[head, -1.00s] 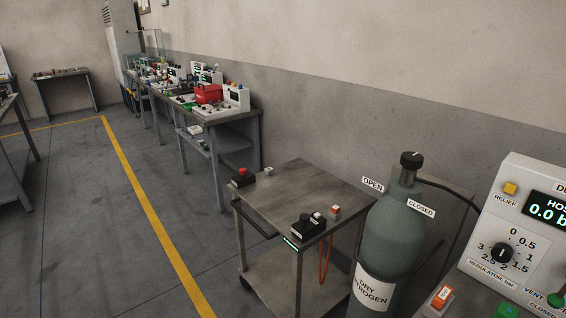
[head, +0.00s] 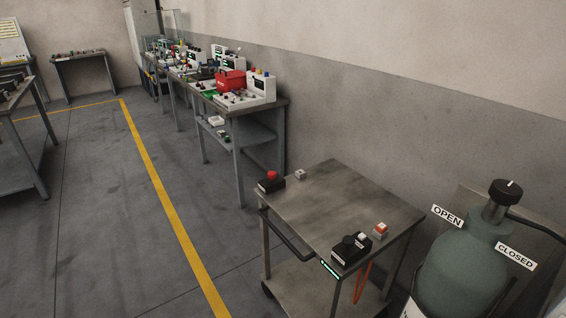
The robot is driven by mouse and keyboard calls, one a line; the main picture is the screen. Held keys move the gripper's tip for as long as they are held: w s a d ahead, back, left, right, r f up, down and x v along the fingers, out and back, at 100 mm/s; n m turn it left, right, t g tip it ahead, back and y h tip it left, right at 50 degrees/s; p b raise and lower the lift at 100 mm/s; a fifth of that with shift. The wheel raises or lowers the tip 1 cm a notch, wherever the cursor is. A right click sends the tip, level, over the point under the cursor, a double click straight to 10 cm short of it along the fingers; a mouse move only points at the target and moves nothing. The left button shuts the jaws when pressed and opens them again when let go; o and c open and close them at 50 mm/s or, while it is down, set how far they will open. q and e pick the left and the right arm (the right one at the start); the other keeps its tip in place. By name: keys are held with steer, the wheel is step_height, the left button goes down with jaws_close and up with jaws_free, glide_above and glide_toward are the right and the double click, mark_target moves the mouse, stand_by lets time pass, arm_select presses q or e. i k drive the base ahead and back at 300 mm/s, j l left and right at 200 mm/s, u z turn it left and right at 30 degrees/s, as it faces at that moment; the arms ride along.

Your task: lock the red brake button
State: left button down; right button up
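A red button (head: 272,175) sits on a small black box (head: 270,186) at the far left corner of a grey metal cart (head: 325,195). It is likely the brake button, but I see no readable label on it. Whether it is pressed or raised is too small to tell. Neither of my grippers is in the head view.
The cart also carries a small white block (head: 300,174), a black box with a knob (head: 350,249) and an orange-topped switch (head: 380,229). A green gas cylinder (head: 460,270) stands to its right. A long workbench (head: 283,102) lines the wall. Floor left of the cart is clear.

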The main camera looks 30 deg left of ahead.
mark_target(271, 175)
steer(key=i+j, duration=0.15)
steer(key=i+j+z, duration=0.15)
steer(key=j, duration=0.25)
steer(key=i+j, duration=0.1)
steer(key=j, duration=0.15)
steer(key=i+j, duration=0.15)
steer(key=j, duration=0.2)
steer(key=i+j, duration=0.15)
steer(key=j, duration=0.2)
steer(key=i+j, duration=0.15)
steer(key=j, duration=0.2)
steer(key=i+j+z, duration=0.1)
steer(key=j, duration=0.25)
